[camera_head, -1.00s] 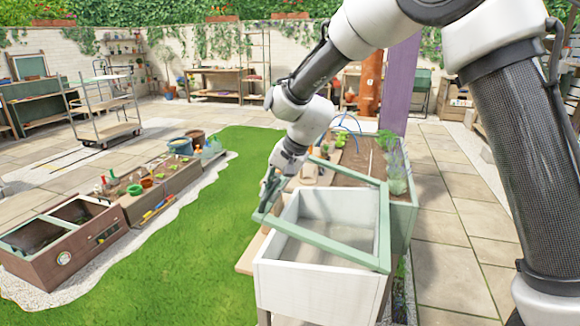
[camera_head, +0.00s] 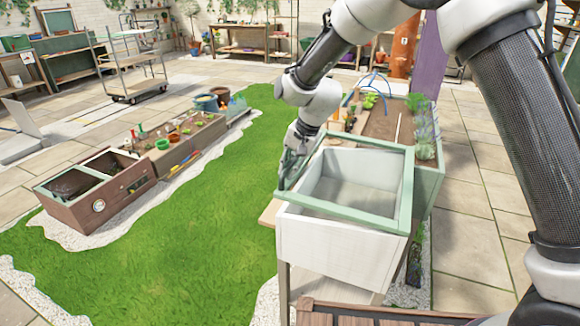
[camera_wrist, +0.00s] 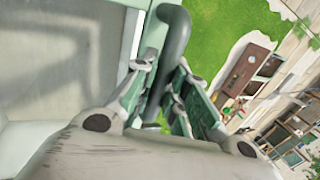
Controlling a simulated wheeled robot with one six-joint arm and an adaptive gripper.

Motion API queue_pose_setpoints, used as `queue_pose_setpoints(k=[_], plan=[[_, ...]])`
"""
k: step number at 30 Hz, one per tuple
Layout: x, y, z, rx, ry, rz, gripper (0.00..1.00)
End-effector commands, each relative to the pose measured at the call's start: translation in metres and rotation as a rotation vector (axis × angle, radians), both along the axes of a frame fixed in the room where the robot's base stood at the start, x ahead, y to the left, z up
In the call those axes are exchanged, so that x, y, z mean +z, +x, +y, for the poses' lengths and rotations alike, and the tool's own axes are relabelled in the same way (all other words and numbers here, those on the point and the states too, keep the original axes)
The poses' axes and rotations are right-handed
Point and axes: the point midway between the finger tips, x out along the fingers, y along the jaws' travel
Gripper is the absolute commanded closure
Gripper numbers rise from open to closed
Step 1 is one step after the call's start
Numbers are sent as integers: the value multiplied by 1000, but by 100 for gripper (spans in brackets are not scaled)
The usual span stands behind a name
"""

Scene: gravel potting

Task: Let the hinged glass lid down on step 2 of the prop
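The hinged glass lid (camera_head: 345,219) has a pale green frame and lies tilted over the white box (camera_head: 335,246). Its right side sits low at the box rim and its left side is slightly raised. My gripper (camera_head: 288,172) is at the raised left side. In the wrist view my gripper (camera_wrist: 162,100) has its fingers on both sides of a grey-green bar handle (camera_wrist: 174,38) beside the lid frame, and it appears shut on it. The fingers partly hide the lower end of the handle. I cannot make out the prop or its steps in either view.
A green-sided planting bed (camera_head: 427,181) adjoins the box at the back. Lawn (camera_head: 205,235) lies open to the left, with a brown planter box (camera_head: 105,205) beyond it. A purple post (camera_head: 431,65) stands behind. Paving (camera_head: 475,230) is clear on the right.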

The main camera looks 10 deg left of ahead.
Motion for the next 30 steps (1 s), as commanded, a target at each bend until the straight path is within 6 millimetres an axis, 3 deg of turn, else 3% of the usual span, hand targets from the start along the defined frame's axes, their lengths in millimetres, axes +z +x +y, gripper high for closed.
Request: queue_pose_setpoints(k=[1,4,16,30], plan=[[1,0,1,0,3,-2,78],[1,0,1,0,2,-1,63],[8,0,-2,-1,3,-1,63],[97,-8,-33,-1,3,-3,63]])
